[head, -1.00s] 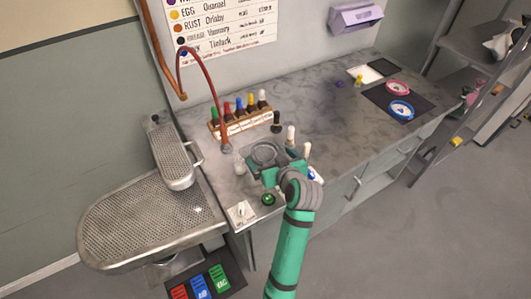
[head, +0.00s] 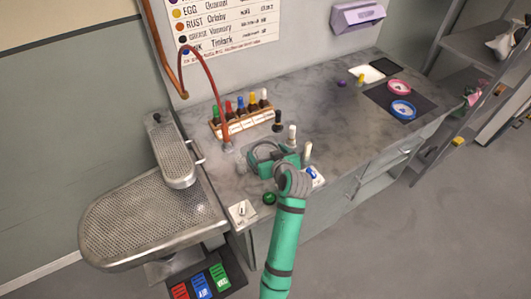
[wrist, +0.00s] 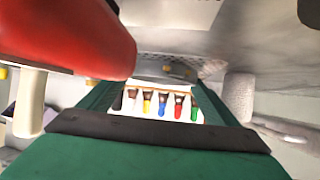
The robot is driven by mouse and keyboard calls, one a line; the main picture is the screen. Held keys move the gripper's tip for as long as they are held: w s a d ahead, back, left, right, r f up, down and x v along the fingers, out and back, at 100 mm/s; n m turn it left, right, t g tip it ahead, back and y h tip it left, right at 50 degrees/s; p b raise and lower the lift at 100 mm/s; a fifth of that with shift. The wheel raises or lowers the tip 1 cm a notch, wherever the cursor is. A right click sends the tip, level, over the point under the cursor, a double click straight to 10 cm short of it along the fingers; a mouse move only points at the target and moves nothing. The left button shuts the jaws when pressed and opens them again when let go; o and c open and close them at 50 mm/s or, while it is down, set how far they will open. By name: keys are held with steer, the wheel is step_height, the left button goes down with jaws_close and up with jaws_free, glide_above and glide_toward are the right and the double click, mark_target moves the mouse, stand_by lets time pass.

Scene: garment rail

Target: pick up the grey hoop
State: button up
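The grey hoop (head: 262,151) shows in the head view as a dark grey ring at the front of the counter, beside the green jaws of my gripper (head: 283,160). My gripper is low over the counter's front part and partly covers the hoop. In the wrist view the green sides of my gripper (wrist: 158,105) stand apart, with a gap between them through which a bottle rack shows. I cannot make out the hoop clearly in the wrist view. Whether the gripper touches it is hidden.
A rack of colour-capped bottles (head: 242,122) stands behind, with a red hose (head: 216,85) at its left. White-topped bottles (head: 291,136) and a black-topped one (head: 277,121) stand close to my gripper. Pink (head: 398,88) and blue (head: 402,109) rings lie far right. The counter's middle right is clear.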

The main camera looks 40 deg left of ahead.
steer(key=shift+c, duration=0.8)
